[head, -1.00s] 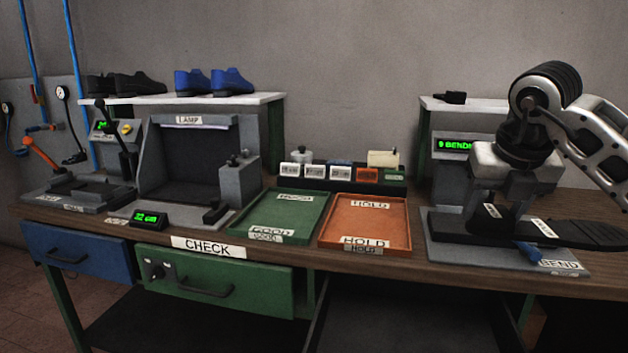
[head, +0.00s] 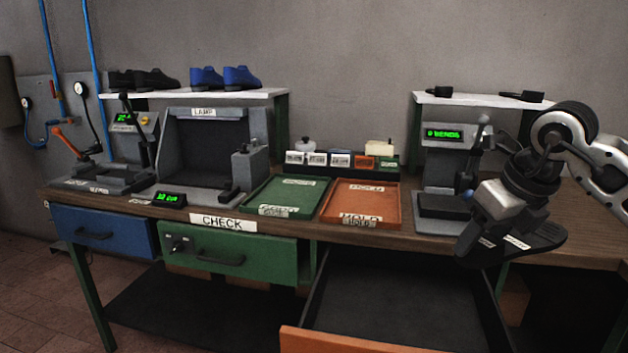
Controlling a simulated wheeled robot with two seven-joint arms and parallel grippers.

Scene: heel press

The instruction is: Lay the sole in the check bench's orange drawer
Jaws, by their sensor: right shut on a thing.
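My right gripper (head: 497,222) is shut on the dark sole (head: 525,243), which carries small white labels. It holds the sole in the air in front of the bend station, past the bench's front edge. The gripper partly hides the sole. The check bench's orange drawer (head: 350,342) is pulled out at the bottom of the head view. Its dark inside shows bare, and its front panel is cut by the picture edge. The sole is above and to the right of the drawer's inside. My left gripper is not in view.
The bend station (head: 445,205) stands behind the sole. An orange HOLD tray (head: 398,210) and a green GOOD tray (head: 262,195) lie empty on the bench. A green drawer (head: 270,262) and a blue drawer (head: 125,237) look shut. The bench edge overhangs the open drawer's back.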

